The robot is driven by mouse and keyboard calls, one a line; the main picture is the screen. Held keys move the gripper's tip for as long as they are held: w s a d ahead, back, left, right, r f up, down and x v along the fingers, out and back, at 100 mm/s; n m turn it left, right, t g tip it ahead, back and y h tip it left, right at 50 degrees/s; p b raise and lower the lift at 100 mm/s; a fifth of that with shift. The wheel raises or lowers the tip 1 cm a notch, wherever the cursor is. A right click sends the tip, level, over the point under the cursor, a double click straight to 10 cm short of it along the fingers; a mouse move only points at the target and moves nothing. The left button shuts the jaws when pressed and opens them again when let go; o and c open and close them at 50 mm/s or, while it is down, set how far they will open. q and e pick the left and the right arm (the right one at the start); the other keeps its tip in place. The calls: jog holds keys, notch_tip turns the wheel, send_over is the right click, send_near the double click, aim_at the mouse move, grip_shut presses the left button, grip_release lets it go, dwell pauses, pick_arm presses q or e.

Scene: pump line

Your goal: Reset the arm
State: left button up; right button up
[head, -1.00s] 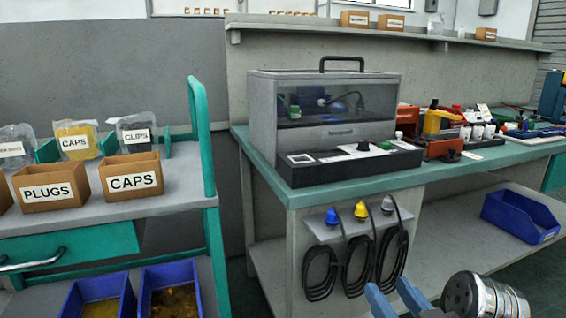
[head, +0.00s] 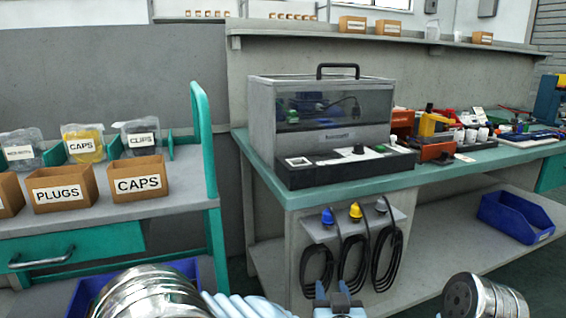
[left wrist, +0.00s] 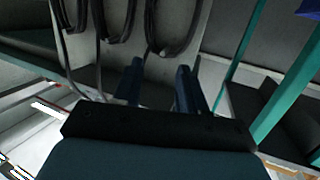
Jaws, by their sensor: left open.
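My left gripper (head: 333,289) is at the bottom centre of the head view, below the hanging black cables. In the left wrist view its two blue fingers (left wrist: 160,88) stand apart with nothing between them. The silver and pale-blue parts of my left arm fill the bottom left of the head view. A silver joint of mine shows at the lower right. My right gripper is not in view.
Coiled cables (head: 353,262) hang from a small bracket on the bench (head: 290,195) end, close ahead of the left gripper. A tester box (head: 320,130) stands on top. A cart (head: 100,222) with labelled boxes is at left. A blue bin (head: 515,215) sits on the lower shelf.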

pick_arm(q)
jog(key=w+a+f+g+h+p, duration=0.1)
jog(key=a+f+g, duration=0.2)
jog(key=a+f, duration=0.5)
jog(key=w+a+f+g+h+p, duration=0.1)
jog(key=a+f+g, duration=0.25)
jog(key=f, duration=0.75)
jog(key=s+a+f+g, duration=0.2)
jog(key=s+a+f, duration=0.1)
jog(key=s+f, duration=0.2)
jog(key=s+a+f+n+g+h, duration=0.1)
jog(key=s+a+f+g, duration=0.2)
jog(key=s, duration=0.5)
jog(key=s+a+f+g+p, duration=0.1)
jog(key=s+a+f+g, duration=0.2)
jog(key=s+f, duration=0.3)
jog(key=shift+s+a+f+n+h, duration=0.35)
jog(key=shift+a+n+h, duration=0.05)
jog(key=shift+a, duration=0.25)
